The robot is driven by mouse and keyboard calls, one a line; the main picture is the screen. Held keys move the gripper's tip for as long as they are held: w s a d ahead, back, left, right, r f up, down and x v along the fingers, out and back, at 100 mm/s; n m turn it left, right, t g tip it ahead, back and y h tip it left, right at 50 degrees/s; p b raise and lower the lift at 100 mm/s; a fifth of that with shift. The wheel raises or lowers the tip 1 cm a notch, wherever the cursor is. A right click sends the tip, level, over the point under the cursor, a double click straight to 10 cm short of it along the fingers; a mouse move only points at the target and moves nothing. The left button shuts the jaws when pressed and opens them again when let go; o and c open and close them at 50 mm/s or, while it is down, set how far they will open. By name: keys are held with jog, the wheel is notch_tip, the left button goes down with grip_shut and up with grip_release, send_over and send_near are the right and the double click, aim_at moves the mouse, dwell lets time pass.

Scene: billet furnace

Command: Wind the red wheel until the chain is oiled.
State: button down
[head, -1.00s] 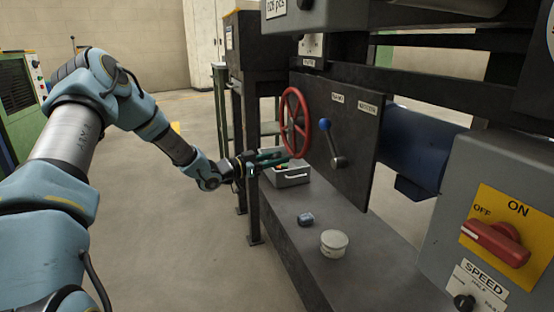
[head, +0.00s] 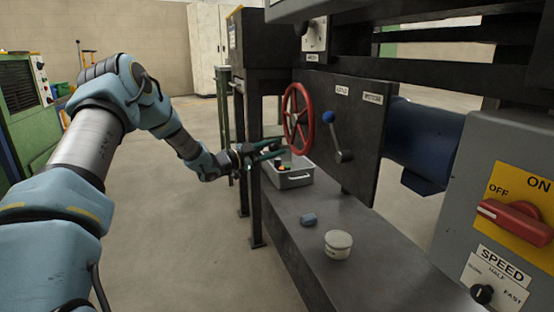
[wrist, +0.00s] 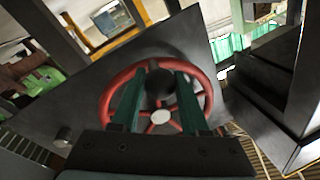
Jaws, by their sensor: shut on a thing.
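The red wheel (head: 310,112) is mounted upright on the dark panel above the bench. It fills the middle of the wrist view (wrist: 107,97), with a pale hub (wrist: 160,117). My gripper (head: 274,146) is at the lower near side of the wheel in the head view. In the wrist view its two green fingers (wrist: 160,75) stand on either side of a dark round knob (wrist: 160,86) on the wheel, and are shut on it. The exact finger contact is hard to see. No chain can be made out.
A grey tray (head: 294,182) with small items sits on the bench just below the wheel. A blue-knobbed lever (head: 329,118) is to its right. A blue-grey block (head: 308,219) and a white tub (head: 338,244) stand nearer on the bench. A control box has a red switch (head: 515,221).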

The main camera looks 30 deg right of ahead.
jog(key=w+r+m+g+h+b, duration=0.1)
jog(key=w+r+m+b, duration=0.3)
jog(key=m, duration=0.4)
jog(key=shift+w+d+g, duration=0.25)
jog(key=shift+w+g, duration=0.05)
jog(key=shift+w, duration=0.25)
jog(key=shift+c, duration=2.2)
grip_release()
jog(key=a+f+p, duration=0.2)
jog(key=a+p, duration=0.1)
jog(key=a, duration=0.7)
jog(key=shift+w+a, duration=0.15)
jog(key=shift+a, duration=0.15)
